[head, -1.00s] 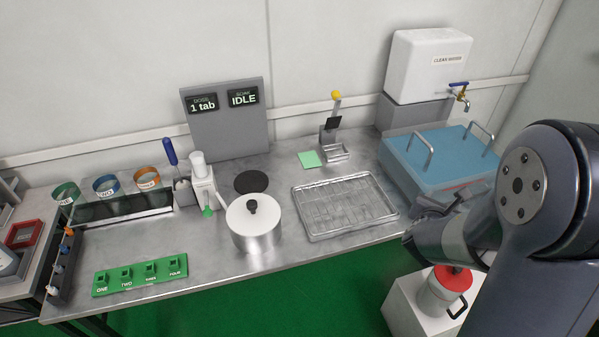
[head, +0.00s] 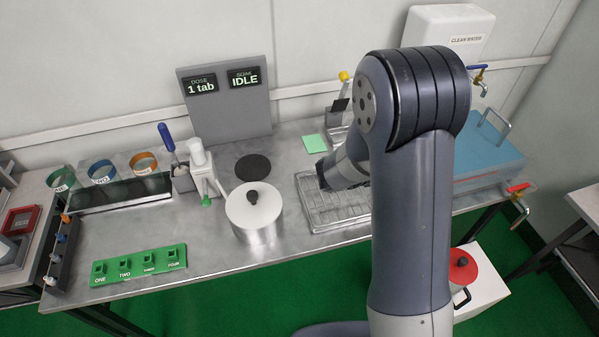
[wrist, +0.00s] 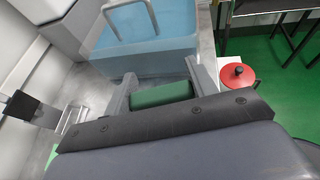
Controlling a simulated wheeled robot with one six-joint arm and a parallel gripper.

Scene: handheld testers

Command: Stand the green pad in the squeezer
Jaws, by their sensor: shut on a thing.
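My gripper (wrist: 162,90) is shut on a dark green pad (wrist: 160,95), held between its two fingers in the wrist view. In the head view my gripper (head: 326,176) is over the wire-racked metal tray, and the pad cannot be made out there. The squeezer (head: 339,106), with a yellow-knobbed lever and a dark plate, stands at the back of the bench, partly hidden by my arm. In the wrist view the squeezer (wrist: 20,108) is at the left, apart from the pad.
A light green square (head: 315,143) lies left of the squeezer. The metal tray (head: 312,222) is below my gripper. A lidded pot (head: 253,211) stands left of it. A blue-lidded tank (head: 492,150) is at the right.

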